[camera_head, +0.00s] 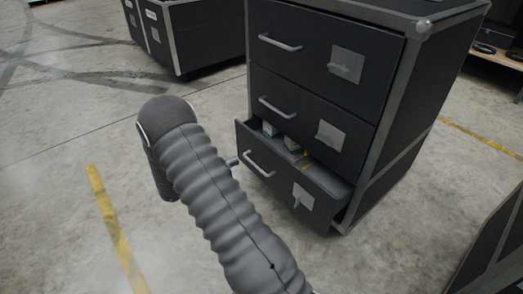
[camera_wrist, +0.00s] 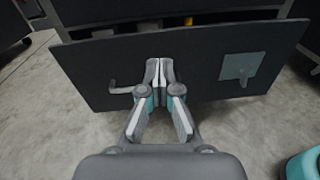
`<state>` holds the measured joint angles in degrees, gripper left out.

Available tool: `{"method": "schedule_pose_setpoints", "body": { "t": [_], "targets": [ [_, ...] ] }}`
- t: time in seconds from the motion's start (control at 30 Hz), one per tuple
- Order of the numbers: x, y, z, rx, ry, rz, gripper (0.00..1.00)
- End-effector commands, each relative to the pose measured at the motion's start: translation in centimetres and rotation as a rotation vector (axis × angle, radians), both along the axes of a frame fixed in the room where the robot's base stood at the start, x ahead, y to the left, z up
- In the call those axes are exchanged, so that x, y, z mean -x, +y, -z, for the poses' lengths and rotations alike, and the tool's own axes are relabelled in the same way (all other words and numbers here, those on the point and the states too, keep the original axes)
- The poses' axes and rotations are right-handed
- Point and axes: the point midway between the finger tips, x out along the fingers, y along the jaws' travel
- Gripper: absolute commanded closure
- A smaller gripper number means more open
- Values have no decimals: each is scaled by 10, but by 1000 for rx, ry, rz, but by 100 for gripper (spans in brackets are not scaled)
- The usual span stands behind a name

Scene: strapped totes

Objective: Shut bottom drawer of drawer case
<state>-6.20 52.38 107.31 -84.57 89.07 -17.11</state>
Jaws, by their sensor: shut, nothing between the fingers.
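The dark drawer case (camera_head: 313,52) stands on the floor with three drawers. Its bottom drawer (camera_head: 270,168) is pulled partly out, and small boxes and a yellow item show inside. The upper two drawers look shut. In the wrist view the bottom drawer's front panel (camera_wrist: 205,95) fills the middle, with its handle (camera_wrist: 124,89) and a square grey plate (camera_wrist: 241,67) on it. My gripper (camera_wrist: 159,64) is shut and empty, its fingertips at the panel, overlapping the handle's right end; whether they touch cannot be told. In the head view my arm hides most of the gripper.
Another dark case (camera_head: 205,35) stands at the back left. A dark edge of a case (camera_head: 492,255) shows at the lower right, and a shelf (camera_head: 497,58) at the right. The concrete floor (camera_head: 60,150) on the left is clear.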

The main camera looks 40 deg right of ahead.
Motion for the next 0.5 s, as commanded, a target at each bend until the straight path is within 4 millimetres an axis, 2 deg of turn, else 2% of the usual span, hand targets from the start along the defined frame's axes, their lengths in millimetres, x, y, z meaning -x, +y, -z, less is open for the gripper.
{"method": "schedule_pose_setpoints", "body": {
  "t": [0.03,0.1,0.27,0.5],
  "targets": [
    [-4,1,10,18,21,-19,100],
    [-8,2,18,36,37,-39,100],
    [-12,-2,23,53,53,-55,100],
    [-14,-37,23,51,52,-52,100]
  ]
}}
